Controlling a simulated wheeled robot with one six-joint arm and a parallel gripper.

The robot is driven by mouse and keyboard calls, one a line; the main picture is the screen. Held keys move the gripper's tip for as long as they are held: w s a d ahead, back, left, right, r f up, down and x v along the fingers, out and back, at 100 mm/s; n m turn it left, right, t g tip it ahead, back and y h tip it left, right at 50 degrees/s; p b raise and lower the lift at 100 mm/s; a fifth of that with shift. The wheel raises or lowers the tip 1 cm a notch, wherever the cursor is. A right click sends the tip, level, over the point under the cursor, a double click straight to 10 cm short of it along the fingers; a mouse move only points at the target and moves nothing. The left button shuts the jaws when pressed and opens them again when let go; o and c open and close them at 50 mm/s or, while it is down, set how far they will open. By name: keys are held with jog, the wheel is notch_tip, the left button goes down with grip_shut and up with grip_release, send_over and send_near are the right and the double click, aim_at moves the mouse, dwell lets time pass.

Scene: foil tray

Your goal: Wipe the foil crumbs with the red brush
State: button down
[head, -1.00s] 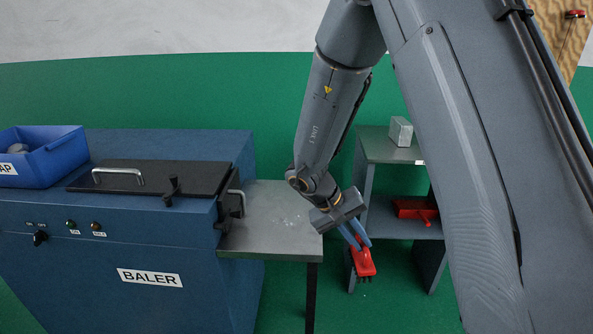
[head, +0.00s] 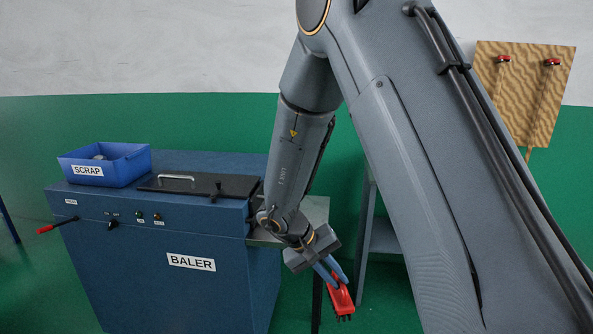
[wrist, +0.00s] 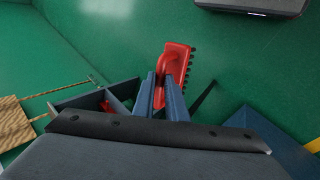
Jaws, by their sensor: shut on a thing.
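The red brush (head: 341,300) has dark bristles and hangs bristles-down from my gripper (head: 332,273). The blue fingers are shut on it. In the wrist view the brush (wrist: 177,62) sticks out beyond the fingers (wrist: 161,92), bristles toward the right. The brush is in the air in front of the grey side table (head: 316,208) beside the baler. My arm covers most of that tabletop, and I cannot make out the foil crumbs now.
The blue baler (head: 170,290) has a black lid (head: 205,184) and a red-handled lever (head: 45,229). A blue scrap bin (head: 130,168) stands on it. A grey shelf unit (head: 383,238) is partly behind my arm. A wooden board (head: 540,100) is at the right.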

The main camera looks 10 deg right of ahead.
jog(key=s+r+p, duration=0.4)
jog(key=r+p, duration=1)
jog(key=r, duration=0.2)
jog(key=w+a+f+n+t+y, duration=0.1)
jog(key=w+n+y, duration=0.4)
jog(key=n, duration=0.6)
jog(key=w+a+f+n+t+y, duration=0.1)
jog(key=w+f+n+t+y, duration=0.2)
jog(key=w+n, duration=0.5)
jog(key=shift+w+a+n+t+y, duration=0.15)
jog(key=shift+w+n+t+y, duration=0.25)
jog(key=shift+n+t+y, duration=1.15)
jog(key=shift+f+n+g+h, duration=0.1)
jog(key=shift+n+g+h, duration=0.45)
jog(key=shift+n+h, duration=0.1)
